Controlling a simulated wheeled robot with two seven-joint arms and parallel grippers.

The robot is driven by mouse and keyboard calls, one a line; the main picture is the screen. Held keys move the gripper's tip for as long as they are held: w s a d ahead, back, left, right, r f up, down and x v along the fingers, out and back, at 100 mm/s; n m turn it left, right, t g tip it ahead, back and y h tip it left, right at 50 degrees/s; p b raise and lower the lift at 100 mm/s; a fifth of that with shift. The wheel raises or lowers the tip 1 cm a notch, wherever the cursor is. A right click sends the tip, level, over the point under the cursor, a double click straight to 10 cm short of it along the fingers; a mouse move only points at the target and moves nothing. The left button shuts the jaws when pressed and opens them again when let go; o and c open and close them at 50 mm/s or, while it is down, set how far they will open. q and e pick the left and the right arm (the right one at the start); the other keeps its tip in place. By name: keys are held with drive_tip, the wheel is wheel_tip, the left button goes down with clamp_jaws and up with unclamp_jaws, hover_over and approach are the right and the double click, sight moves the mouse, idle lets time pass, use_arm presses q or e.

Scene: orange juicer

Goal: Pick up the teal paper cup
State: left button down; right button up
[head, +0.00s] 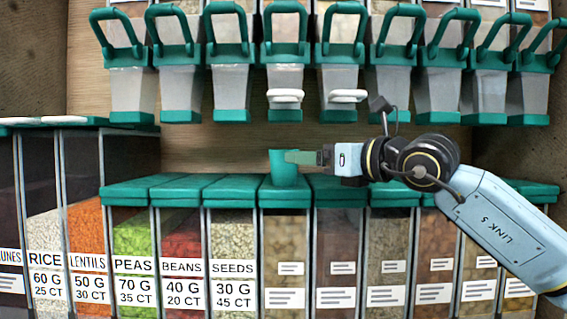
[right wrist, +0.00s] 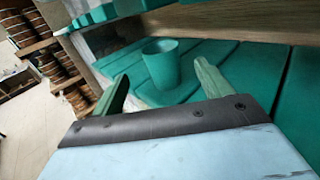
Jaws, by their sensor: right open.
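The teal paper cup (head: 283,169) stands upright on the teal lid of a bin in the middle of the head view. It also shows in the right wrist view (right wrist: 162,64), standing between and beyond my two green fingers. My right gripper (head: 303,157) comes in from the right at the cup's height, its fingertips at the cup's right side. In the right wrist view my right gripper (right wrist: 160,78) is open, with one finger on each side of the cup's image. I cannot tell whether a finger touches the cup. My left gripper is not in view.
Clear bins with teal lids (head: 236,190) form the surface under the cup, several with labels. Above hang dispensers with teal handles (head: 286,50); two have white spouts (head: 285,96). Taller bins (head: 65,210) stand at the left. A wooden back panel (head: 220,145) lies behind.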

sight(292, 170)
drive_tip(key=p+x, duration=0.1)
drive_tip(key=x, duration=0.1)
drive_tip(key=p+x, duration=0.1)
drive_tip(key=x, duration=0.2)
drive_tip(key=shift+w+a+f+p, duration=0.2)
drive_tip(key=shift+w+p, duration=0.1)
drive_tip(key=shift+p, duration=0.1)
drive_tip(key=shift+w+a+f, duration=0.1)
drive_tip(key=shift+w+a, duration=0.1)
drive_tip(key=shift+a, duration=0.05)
drive_tip(key=shift+d, duration=0.1)
drive_tip(key=c, duration=1.2)
